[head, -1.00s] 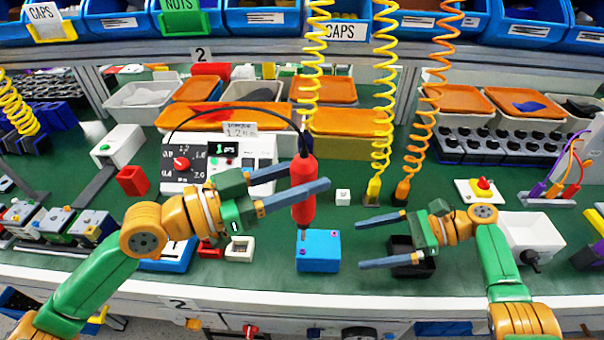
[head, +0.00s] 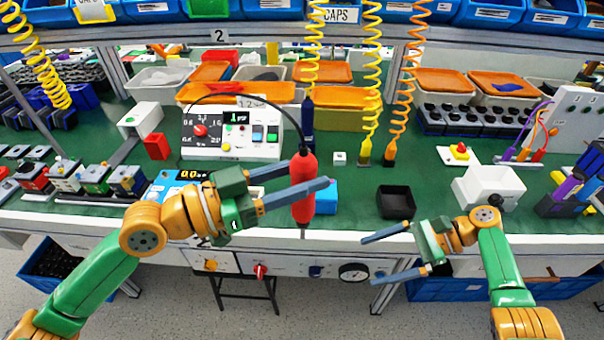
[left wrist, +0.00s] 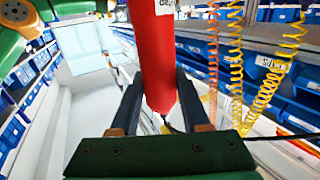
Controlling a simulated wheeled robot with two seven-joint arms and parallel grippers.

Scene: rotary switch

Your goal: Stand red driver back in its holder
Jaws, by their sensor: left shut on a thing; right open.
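In the left wrist view, the red driver (left wrist: 158,55) sits between the two fingers of my left gripper (left wrist: 158,85). My right gripper (head: 369,261) is open and empty in front of the bench edge. A small red box (head: 155,146) stands at the left on the bench; I cannot tell whether it is the driver's holder.
A control panel (head: 232,133) stands behind my left gripper. A dark blue tool (head: 307,122) hangs behind the driver. Yellow (head: 368,75) and orange (head: 408,75) coiled cords hang beside it.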

